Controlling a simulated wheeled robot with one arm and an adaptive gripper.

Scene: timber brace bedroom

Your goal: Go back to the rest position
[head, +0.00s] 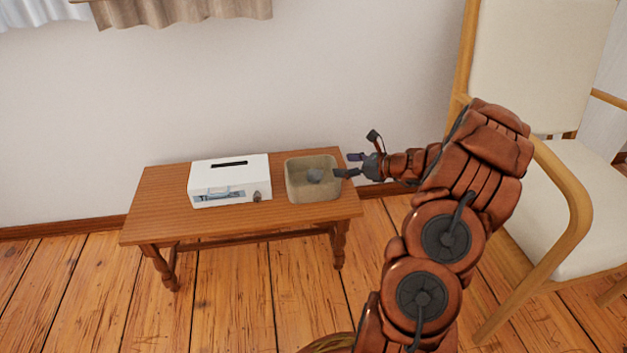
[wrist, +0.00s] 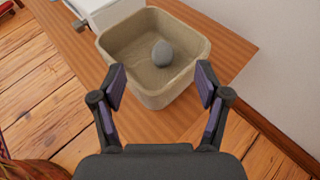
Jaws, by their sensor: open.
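My gripper (head: 349,165) is at the right end of the small wooden table, by the right rim of a beige square bin. In the wrist view my gripper (wrist: 160,85) has its two fingers spread wide with nothing between them. The bin (head: 299,193) stands on the table and also fills the upper middle of the wrist view (wrist: 170,96). A grey egg-shaped object (head: 314,176) lies inside the bin, apart from the fingers; it shows clearly in the wrist view (wrist: 162,53).
The wooden table (head: 160,213) stands near a white wall. A white box with a dark top slot (head: 230,182) sits left of the bin, with a small dark item (head: 257,196) at its front. A cream chair (head: 541,60) stands at the right, close behind my arm. Curtains hang upper left.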

